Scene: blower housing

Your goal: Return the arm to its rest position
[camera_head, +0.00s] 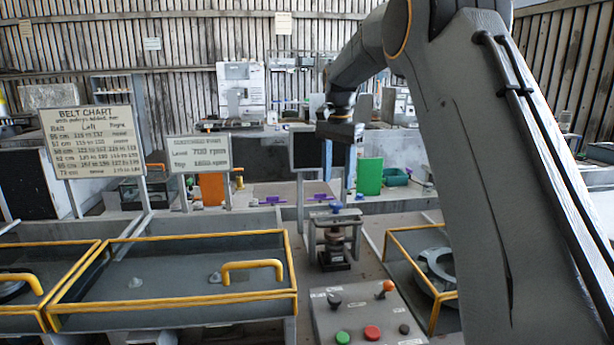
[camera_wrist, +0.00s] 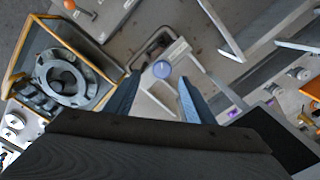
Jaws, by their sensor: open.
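My arm rises on the right of the head view and bends over to the left. Past the fingertips is a small press-like fixture (camera_head: 335,236) with a blue knob on top. The blue knob (camera_wrist: 162,69) shows just beyond the gap between the fingers, apart from them.
A yellow-edged tray (camera_head: 175,285) lies left, and a yellow-framed bin (camera_head: 392,262) with a grey ring (camera_head: 437,268) lies right. A control box (camera_head: 365,318) with green and red buttons stands in front. A belt chart board (camera_head: 93,142) and an rpm sign (camera_head: 200,153) stand behind.

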